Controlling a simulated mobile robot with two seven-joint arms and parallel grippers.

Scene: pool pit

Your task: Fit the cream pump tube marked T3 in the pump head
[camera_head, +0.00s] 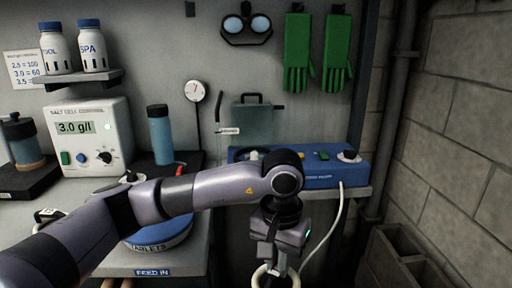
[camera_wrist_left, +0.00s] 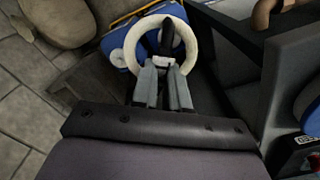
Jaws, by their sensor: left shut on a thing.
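A cream ring-shaped tube (camera_head: 258,277) hangs low in the head view, partly cut off by the bottom edge. My left gripper (camera_head: 270,262) is shut on it, in front of and below the shelf. In the left wrist view the cream tube (camera_wrist_left: 105,45) forms a loop at the tips of my left gripper (camera_wrist_left: 165,68), whose fingers are close together. No T3 mark is readable. The blue pump unit (camera_head: 320,178) stands on the shelf behind my arm. My arm covers part of its front, and I cannot make out the pump head. My right gripper is not in view.
A pale hose (camera_head: 340,205) hangs from the pump's right side. A round blue tub (camera_head: 160,236) and a salt cell box (camera_head: 92,135) are on the left bench. Concrete blocks (camera_head: 395,255) lie at lower right, by a block wall (camera_head: 460,120).

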